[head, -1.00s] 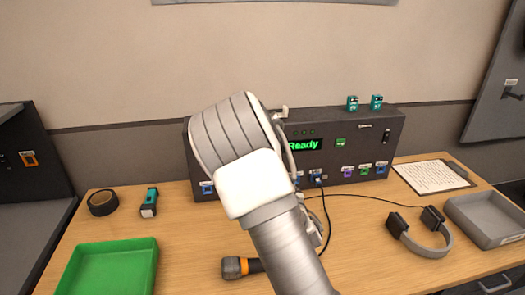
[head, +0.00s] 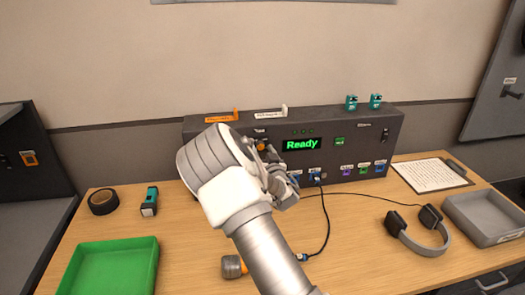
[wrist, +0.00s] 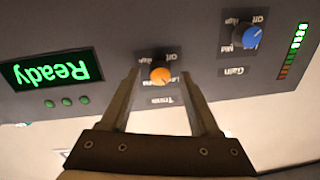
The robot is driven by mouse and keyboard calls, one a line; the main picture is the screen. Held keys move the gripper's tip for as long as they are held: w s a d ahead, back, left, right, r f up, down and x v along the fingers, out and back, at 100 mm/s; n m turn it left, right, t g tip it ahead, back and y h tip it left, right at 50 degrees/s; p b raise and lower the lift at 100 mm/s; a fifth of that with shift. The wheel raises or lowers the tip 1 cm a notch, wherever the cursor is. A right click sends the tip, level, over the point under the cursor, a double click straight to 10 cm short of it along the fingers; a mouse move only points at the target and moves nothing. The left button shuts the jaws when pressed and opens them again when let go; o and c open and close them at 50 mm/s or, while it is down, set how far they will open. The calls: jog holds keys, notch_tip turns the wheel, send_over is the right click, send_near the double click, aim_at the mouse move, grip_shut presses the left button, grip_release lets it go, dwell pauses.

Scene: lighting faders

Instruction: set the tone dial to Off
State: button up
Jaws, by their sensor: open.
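The tone dial (wrist: 160,75) is an orange round knob on the dark console face. Its labels appear upside down in the wrist view, with Off printed at the upper right of the knob as pictured. I cannot tell clearly which mark its pointer faces. My gripper (wrist: 160,86) is open, with one finger on each side of the dial in this view. I cannot tell whether the fingers touch it. In the head view, the dial (head: 261,146) shows beside my gripper (head: 268,154), and my wrist hides the console's lower left.
A blue gain dial (wrist: 247,37) sits near the tone dial. The console (head: 360,140) has a green Ready display (head: 300,144) and cables plugged in low down. A green tray (head: 108,268), headphones (head: 420,235) and a clipboard (head: 432,176) lie on the table.

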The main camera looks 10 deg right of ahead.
grip_shut()
jog(key=shift+f+n+b, duration=0.1)
jog(key=shift+n+b, duration=0.3)
jog(key=shift+b, duration=0.15)
jog(key=n+b, duration=0.2)
jog(key=b, duration=0.1)
jog(key=shift+n, duration=0.3)
jog(key=n+b, duration=0.6)
jog(key=shift+g, duration=0.3)
jog(key=n+b, duration=0.5)
jog(key=shift+a+h, duration=0.1)
jog(key=shift+h, duration=0.3)
jog(key=shift+n+h+b, duration=0.4)
jog(key=shift+n+b, duration=1.4)
jog(key=shift+n, duration=0.6)
jog(key=shift+r, duration=0.2)
